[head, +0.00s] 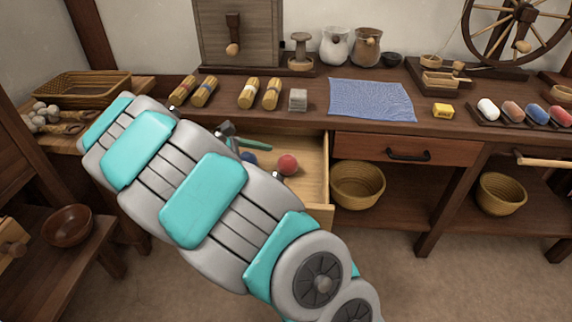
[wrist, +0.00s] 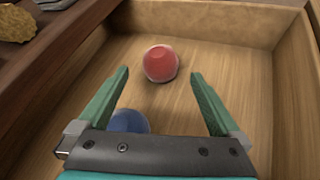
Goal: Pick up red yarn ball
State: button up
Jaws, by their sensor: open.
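The red yarn ball (wrist: 160,63) lies on the floor of an open wooden drawer (wrist: 245,105), towards the drawer's far wall in the wrist view. It also shows in the head view (head: 288,164). A blue ball (wrist: 128,121) lies in the same drawer, nearer to my gripper and partly hidden by it; only a bit of it shows in the head view (head: 249,158). My gripper (wrist: 160,80) is open and empty above the drawer, its green fingers on either side of the line to the red ball. The red ball appears just beyond the fingertips, apart from them.
The bench top above holds yarn bundles (head: 246,93), a grey block (head: 298,99), a blue cloth (head: 370,99) and a yellow block (head: 443,110). The closed drawer (head: 408,149) is to the right. Baskets (head: 357,186) stand on the shelf below. My arm covers the drawer's left part.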

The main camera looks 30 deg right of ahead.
aim_at(279, 162)
jog(key=x, duration=0.5)
jog(key=shift+s+d, duration=0.1)
jog(key=shift+c, duration=0.2)
jog(key=shift+r, duration=0.1)
jog(key=c, duration=1.3)
